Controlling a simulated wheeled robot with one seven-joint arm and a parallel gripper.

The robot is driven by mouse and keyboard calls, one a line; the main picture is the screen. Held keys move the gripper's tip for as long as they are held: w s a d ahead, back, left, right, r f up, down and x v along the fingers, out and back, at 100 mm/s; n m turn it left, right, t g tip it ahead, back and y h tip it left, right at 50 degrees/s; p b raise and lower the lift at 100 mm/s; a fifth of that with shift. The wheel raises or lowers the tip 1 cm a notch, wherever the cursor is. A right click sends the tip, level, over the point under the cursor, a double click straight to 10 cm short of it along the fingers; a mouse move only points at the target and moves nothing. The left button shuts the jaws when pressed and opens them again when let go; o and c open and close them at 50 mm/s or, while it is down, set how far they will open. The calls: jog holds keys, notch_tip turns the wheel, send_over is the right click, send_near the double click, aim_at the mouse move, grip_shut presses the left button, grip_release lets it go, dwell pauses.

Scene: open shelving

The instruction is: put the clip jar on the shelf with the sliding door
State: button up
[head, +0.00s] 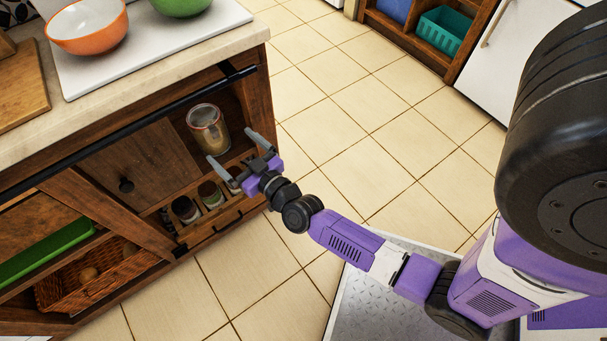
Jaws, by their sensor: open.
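The clip jar (207,128) is a clear glass jar with brownish contents. It stands upright in the upper right opening of the wooden cabinet, on the shelf (235,151) beside the sliding door (138,162). The door is a wooden panel with a round dark knob, and it covers the left part of that opening. My gripper (240,157) is open just in front of the shelf, at the jar's lower right. Its fingers are spread and nothing is between them. They look apart from the jar, though the exact gap is hard to tell.
Small jars (211,194) stand in a low rack below the shelf. A wicker basket (90,276) and green tray (45,252) are at lower left. An orange bowl (87,27) and green bowl (181,5) stand on the countertop. The tiled floor (370,120) to the right is clear.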

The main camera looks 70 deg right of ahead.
jog(key=s+a+r+n+y, duration=0.2)
jog(key=s+a+n+y, duration=0.15)
jog(key=s+a, duration=0.85)
jog(key=s+a+r+y, duration=0.2)
jog(key=s+r, duration=0.3)
jog(key=s, duration=0.3)
jog(key=s+a+r+n+g+y, duration=0.1)
jog(key=s+a+r+y, duration=0.1)
jog(key=s+r, duration=0.4)
jog(key=shift+s+a+g, duration=0.3)
jog(key=shift+s+a, duration=0.5)
jog(key=shift+s, duration=0.1)
jog(key=shift+r+n, duration=0.15)
jog(key=shift+n, duration=0.1)
notch_tip(320, 180, up, 18)
jog(key=p, duration=1.8)
jog(key=shift+r, duration=0.1)
